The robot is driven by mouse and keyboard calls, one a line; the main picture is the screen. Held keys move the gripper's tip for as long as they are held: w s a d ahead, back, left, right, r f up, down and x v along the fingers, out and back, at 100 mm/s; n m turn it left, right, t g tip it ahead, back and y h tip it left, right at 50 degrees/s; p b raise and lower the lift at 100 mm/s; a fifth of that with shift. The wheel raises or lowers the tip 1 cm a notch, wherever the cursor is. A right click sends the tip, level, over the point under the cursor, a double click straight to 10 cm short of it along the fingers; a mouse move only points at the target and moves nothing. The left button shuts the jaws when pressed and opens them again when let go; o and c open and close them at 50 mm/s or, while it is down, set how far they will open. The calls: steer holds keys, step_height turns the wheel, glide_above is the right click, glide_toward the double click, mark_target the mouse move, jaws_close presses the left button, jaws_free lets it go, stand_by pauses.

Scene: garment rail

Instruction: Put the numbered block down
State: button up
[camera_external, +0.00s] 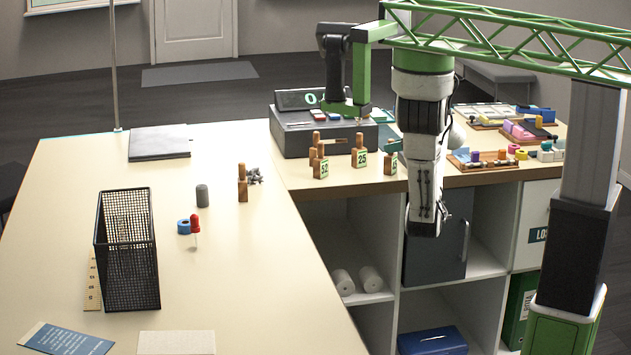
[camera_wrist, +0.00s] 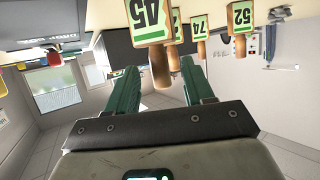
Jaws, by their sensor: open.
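Several wooden blocks with numbered green-edged labels and peg handles stand on the back counter. In the external view I read 52 (camera_external: 323,169) and 25 (camera_external: 361,159); a third (camera_external: 392,165) is partly hidden by my arm. In the wrist view, upside down, block 45 (camera_wrist: 150,22) is nearest, with 74 (camera_wrist: 200,24) and 52 (camera_wrist: 241,17) to its right. My gripper (camera_wrist: 160,72) is open. Its two teal fingers lie either side of the handle end of 45 in that picture; I cannot tell how deep the handle reaches.
A dark cash register (camera_external: 322,137) stands just behind the blocks. Trays of coloured pieces (camera_external: 485,160) lie to the right. The left table holds a black wire basket (camera_external: 128,250), a grey cylinder (camera_external: 202,196), a wooden peg piece (camera_external: 243,184) and a laptop-like slab (camera_external: 160,143). Its middle is mostly clear.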

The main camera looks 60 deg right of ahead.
steer(key=v, duration=0.9)
steer(key=shift+b, duration=0.45)
steer(key=w+a+f+g+y, duration=0.25)
steer(key=w+a+f, duration=0.25)
steer(key=a+f, duration=0.4)
steer(key=w+a+f+g+y, duration=0.1)
steer(key=w+a+f+g, duration=0.35)
steer(key=a, duration=0.75)
steer(key=s+a+f+g, duration=0.1)
steer(key=s+a+f, duration=0.2)
steer(key=a, duration=0.3)
steer(key=s+a+f+n+g+h, duration=0.1)
steer(key=s+a+f+g, duration=0.1)
steer(key=s+a+f, duration=0.2)
steer(key=s+a+f+g, duration=0.2)
steer(key=s+a+f, duration=0.1)
steer(key=a, duration=0.5)
steer(key=shift+s+a+f+h, duration=0.25)
steer(key=shift+a+f+h, duration=0.15)
steer(key=shift+f, duration=0.4)
